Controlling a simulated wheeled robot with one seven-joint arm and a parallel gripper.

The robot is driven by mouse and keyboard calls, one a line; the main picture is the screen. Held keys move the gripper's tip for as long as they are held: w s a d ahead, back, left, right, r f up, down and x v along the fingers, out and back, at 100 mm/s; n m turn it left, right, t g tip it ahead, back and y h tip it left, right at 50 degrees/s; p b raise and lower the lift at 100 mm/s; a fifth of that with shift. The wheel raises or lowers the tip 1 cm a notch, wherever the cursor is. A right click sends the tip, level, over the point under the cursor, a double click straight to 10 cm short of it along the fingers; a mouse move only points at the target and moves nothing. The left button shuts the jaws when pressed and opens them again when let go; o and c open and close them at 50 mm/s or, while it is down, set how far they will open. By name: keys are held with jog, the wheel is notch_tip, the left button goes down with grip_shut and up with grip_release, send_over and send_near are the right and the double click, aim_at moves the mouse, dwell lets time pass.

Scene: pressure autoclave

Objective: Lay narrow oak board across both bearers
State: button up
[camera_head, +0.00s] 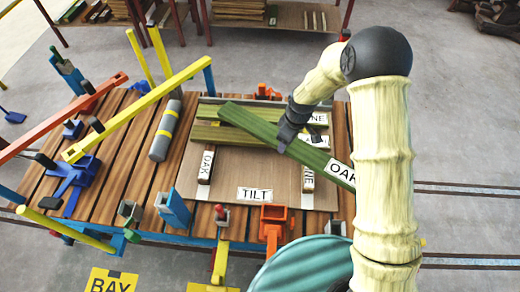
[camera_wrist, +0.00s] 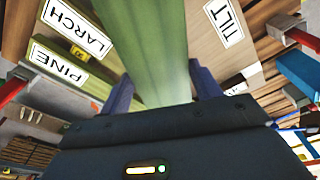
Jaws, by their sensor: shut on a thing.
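My gripper (camera_head: 288,138) is shut on a long green board (camera_head: 250,121) with a white OAK label (camera_head: 341,173) near its right end. The board is held slantwise, running from upper left to lower right, and seems to be above the brown panel (camera_head: 238,180). In the wrist view the board (camera_wrist: 155,45) passes between the two fingers of my gripper (camera_wrist: 158,88). Board and bearers look apart.
Other green boards (camera_head: 215,132) lie at the panel's back; the wrist view shows LARCH (camera_wrist: 75,25) and PINE (camera_wrist: 60,65) labels. A TILT label (camera_head: 261,195) is at the panel's front. Clamps line the front edge.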

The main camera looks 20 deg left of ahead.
jog(key=s+a+f+n+b, duration=0.1)
jog(key=s+a+n+b, duration=0.3)
jog(key=a, duration=0.5)
jog(key=shift+a+f+n+g, duration=0.15)
jog(key=shift+f+n+g, duration=0.15)
jog(key=shift+n, duration=0.7)
notch_tip(320, 180, down, 6)
jog(key=shift+p, duration=0.4)
jog(key=shift+s+f, duration=0.1)
jog(key=shift+f+p, duration=0.3)
jog(key=shift+f, duration=1.6)
